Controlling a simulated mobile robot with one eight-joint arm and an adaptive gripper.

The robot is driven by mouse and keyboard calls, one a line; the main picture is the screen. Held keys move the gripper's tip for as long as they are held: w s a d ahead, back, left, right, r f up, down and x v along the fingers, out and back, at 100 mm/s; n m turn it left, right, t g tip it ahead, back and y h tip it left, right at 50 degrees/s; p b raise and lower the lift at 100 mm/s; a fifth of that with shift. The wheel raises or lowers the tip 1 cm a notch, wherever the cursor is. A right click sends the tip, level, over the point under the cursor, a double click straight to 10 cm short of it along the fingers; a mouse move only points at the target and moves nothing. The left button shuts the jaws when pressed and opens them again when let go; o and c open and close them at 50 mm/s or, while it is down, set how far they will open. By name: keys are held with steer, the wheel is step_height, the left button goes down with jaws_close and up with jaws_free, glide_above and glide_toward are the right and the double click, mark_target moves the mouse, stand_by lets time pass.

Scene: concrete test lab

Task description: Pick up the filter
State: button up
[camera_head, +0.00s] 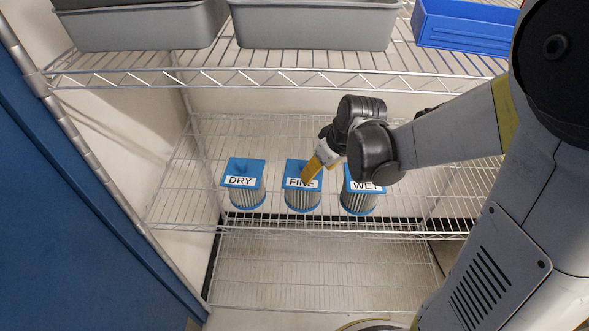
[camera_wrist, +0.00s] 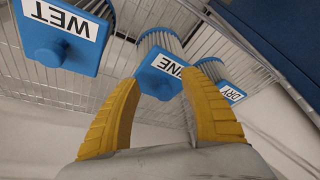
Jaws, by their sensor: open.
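Three filters with blue caps and grey pleated bodies stand in a row on the middle wire shelf. The filter labelled DRY (camera_head: 243,183) is at the left, the one labelled FINE (camera_head: 302,199) in the middle, and the one labelled WET (camera_head: 357,200) at the right. My gripper (camera_head: 309,176) has yellow fingers and reaches in at the FINE filter's top, hiding part of its cap and label. In the wrist view my gripper (camera_wrist: 165,110) is open, with the FINE filter (camera_wrist: 160,70) between and beyond its fingers. WET (camera_wrist: 65,35) and DRY (camera_wrist: 228,88) show on either side. I cannot tell whether the fingers touch FINE.
The wire shelf (camera_head: 190,205) has bare room left of DRY. Grey bins (camera_head: 315,25) and a blue bin (camera_head: 465,27) stand on the shelf above. A lower wire shelf (camera_head: 320,270) looks empty. A blue panel (camera_head: 70,220) stands at the left.

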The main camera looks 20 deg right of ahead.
mark_target(304, 164)
steer(key=shift+w+a, duration=0.25)
steer(key=shift+w, duration=0.35)
steer(key=shift+w+a, duration=0.25)
steer(key=shift+w, duration=0.35)
steer(key=shift+w+a, duration=0.25)
steer(key=shift+w, duration=0.35)
steer(key=shift+w+a+f, duration=0.2)
steer(key=shift+w+f, duration=0.2)
steer(key=shift+f, duration=0.1)
steer(key=shift+w+a+f, duration=0.15)
steer(key=shift+w+f, duration=0.25)
steer(key=shift+f, duration=0.1)
steer(key=shift+w+f+b, duration=0.1)
steer(key=shift+f+b, duration=0.2)
steer(key=shift+f, duration=0.1)
jaws_close()
steer(key=shift+r, duration=0.1)
